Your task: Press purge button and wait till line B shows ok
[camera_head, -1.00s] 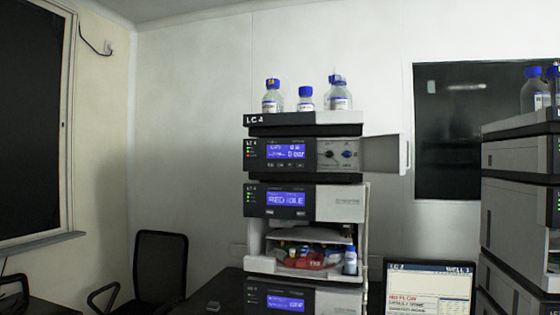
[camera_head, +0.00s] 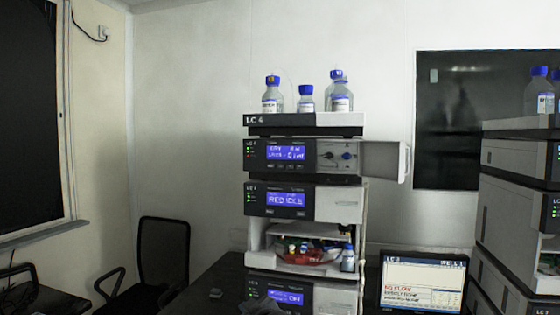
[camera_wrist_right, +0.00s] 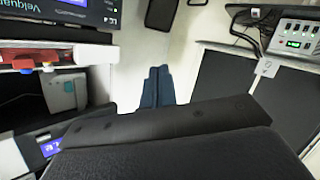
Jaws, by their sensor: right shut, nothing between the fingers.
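The LC 4 column stack (camera_head: 258,151) stands in the middle of the head view. Its upper module has a lit blue display (camera_head: 286,152) whose small text is too blurred to read surely. A row of small buttons (camera_head: 284,167) sits under that display; I cannot tell which is purge. Two knobs (camera_head: 346,156) show beside it, with the module's door (camera_head: 382,158) swung open to the right. My right gripper (camera_wrist_right: 156,84) shows in the right wrist view, shut and empty, its blue-grey fingers together. My left gripper is not in view.
Blue-capped bottles (camera_head: 272,97) stand on top of the stack. A monitor (camera_head: 424,283) stands on the bench to the right, before another stack (camera_head: 500,205). A chair (camera_head: 163,250) is at left.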

